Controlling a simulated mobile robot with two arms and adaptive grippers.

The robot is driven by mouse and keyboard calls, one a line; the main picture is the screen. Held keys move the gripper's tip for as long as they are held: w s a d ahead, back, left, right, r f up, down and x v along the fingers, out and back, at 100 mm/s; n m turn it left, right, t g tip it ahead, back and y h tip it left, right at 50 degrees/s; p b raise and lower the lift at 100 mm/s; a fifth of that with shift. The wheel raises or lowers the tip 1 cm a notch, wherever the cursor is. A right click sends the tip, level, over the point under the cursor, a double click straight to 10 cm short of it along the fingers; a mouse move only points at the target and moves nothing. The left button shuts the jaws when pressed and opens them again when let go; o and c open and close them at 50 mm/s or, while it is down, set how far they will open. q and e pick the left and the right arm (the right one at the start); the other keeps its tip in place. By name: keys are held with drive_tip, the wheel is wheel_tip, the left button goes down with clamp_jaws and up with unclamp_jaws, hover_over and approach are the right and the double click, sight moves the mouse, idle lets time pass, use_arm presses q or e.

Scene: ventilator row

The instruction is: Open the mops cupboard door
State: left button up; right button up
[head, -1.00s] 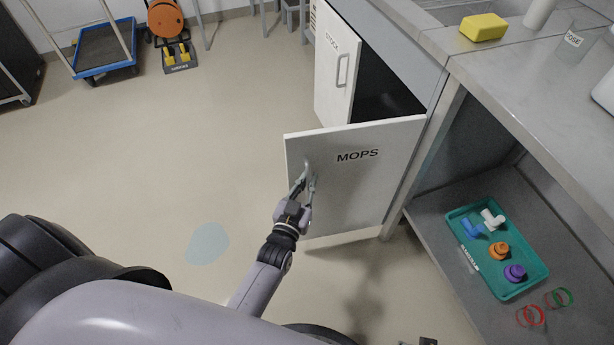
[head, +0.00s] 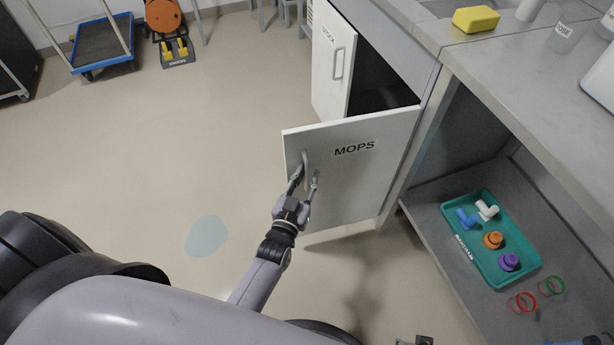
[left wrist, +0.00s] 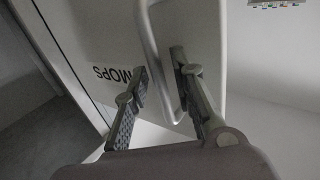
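The white mops cupboard door (head: 350,185), labelled MOPS, stands swung out wide from the steel counter's front. Its grey bar handle (head: 304,165) is near its free edge. My left gripper (head: 306,178) is at this handle with its fingers spread. In the left wrist view the handle (left wrist: 153,45) runs between the two open fingers (left wrist: 162,82), and I see no firm grip on it. The door's lettering shows beside the left finger.
A second white door, labelled STOCK (head: 328,70), also stands open behind the mops door. A teal tray (head: 477,240) with several fittings is on the lower shelf at right. A yellow sponge (head: 476,19) lies on the counter.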

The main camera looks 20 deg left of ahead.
use_arm(q)
drive_tip(key=shift+o, duration=0.4)
drive_tip(key=shift+d, duration=0.1)
drive_tip(key=shift+s, duration=0.2)
drive_tip(key=s, duration=1.1)
drive_tip(key=shift+s+d, duration=0.25)
drive_tip(key=shift+f, duration=0.1)
